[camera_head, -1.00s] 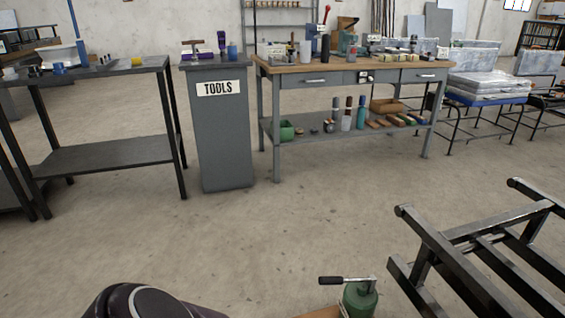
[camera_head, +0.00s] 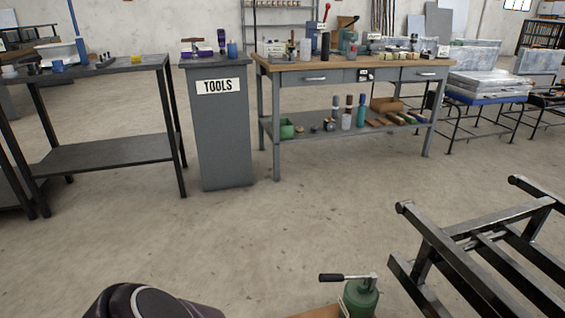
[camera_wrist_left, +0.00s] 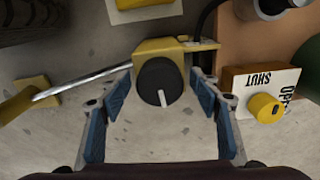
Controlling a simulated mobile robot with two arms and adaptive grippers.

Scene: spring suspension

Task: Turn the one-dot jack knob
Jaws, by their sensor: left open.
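In the left wrist view a round black knob (camera_wrist_left: 160,81) with a white pointer line sits on a yellow bracket (camera_wrist_left: 158,47). I see no dot marks on it. My left gripper (camera_wrist_left: 161,93) is open, its blue-padded fingers to the left and right of the knob, with gaps on both sides. A yellow knob (camera_wrist_left: 265,107) stands at the right beside a plate (camera_wrist_left: 268,80) lettered "SHUT" and, partly hidden, "OPEN". In the head view a green jack (camera_head: 360,301) with a black-gripped handle (camera_head: 331,277) stands at the bottom edge. My right gripper is not in view.
A metal rod (camera_wrist_left: 85,84) with a yellow end runs left of the black knob. A dark metal frame (camera_head: 455,262) stands right of the jack. A workbench (camera_head: 350,66) and tools cabinet (camera_head: 222,130) are farther back, with clear floor before them.

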